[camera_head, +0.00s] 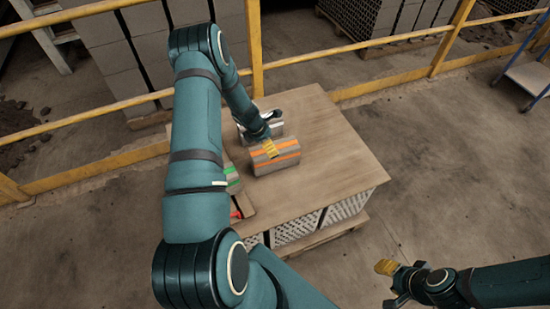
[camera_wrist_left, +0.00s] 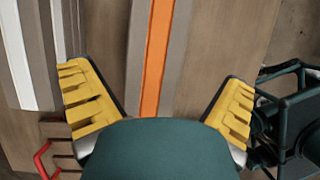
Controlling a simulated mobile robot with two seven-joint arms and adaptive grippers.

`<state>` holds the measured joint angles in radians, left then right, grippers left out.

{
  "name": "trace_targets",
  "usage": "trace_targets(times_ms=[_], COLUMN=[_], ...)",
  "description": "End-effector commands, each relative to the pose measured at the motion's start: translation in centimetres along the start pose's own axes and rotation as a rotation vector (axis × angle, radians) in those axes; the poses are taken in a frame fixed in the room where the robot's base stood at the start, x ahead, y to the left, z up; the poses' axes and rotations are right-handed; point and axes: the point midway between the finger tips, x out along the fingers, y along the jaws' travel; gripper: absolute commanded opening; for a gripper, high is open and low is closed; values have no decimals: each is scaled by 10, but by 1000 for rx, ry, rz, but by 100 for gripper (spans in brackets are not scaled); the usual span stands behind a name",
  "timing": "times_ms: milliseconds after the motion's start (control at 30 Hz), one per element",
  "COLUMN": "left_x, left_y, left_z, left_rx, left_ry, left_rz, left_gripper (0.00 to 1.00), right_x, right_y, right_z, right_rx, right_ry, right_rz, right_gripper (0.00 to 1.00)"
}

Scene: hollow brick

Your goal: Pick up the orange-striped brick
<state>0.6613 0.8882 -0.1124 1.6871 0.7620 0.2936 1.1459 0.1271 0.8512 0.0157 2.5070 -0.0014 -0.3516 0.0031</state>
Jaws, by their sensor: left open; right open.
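The orange-striped brick (camera_head: 284,160) is grey with orange stripes and lies on a pallet-like wooden table top (camera_head: 325,150). My left gripper (camera_head: 270,146) reaches down over it from behind my left arm. In the left wrist view the brick (camera_wrist_left: 158,35) runs between the two spread yellow fingers of the left gripper (camera_wrist_left: 158,85), with a gap on each side; I cannot tell the height left above it. The palm hides its near part. My right gripper (camera_head: 392,280) is open and empty at the lower right, away from the table.
A white-striped brick (camera_wrist_left: 22,55) lies close by on the left in the wrist view. Yellow rails (camera_head: 255,50) stand behind. The table's right half is clear.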

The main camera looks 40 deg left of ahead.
Motion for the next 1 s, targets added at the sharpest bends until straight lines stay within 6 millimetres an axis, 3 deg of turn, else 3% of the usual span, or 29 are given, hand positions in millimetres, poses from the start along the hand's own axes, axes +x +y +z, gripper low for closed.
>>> trace_targets(times_ms=[167, 467, 767, 800, 1000], left_x=[11, 52, 56, 56, 56], left_y=[1, 4, 5, 5, 5], left_z=[0, 1, 2, 2, 2], left_rx=[1, 1, 2, 2, 2], left_ry=[0, 0, -1, 0, 0], left_rz=[1, 0, 1, 1, 1], left_gripper=[100, 100, 100, 96, 31], right_x=[3, 14, 14, 14, 14], right_y=[1, 5, 5, 5, 5], right_z=[0, -2, -2, -2, -2], right_rx=[0, -1, -1, -1, -1], right_ry=[2, 7, 8, 8, 8], right_rz=[0, 1, 1, 1, 0], right_gripper=[47, 47, 47, 47, 47])
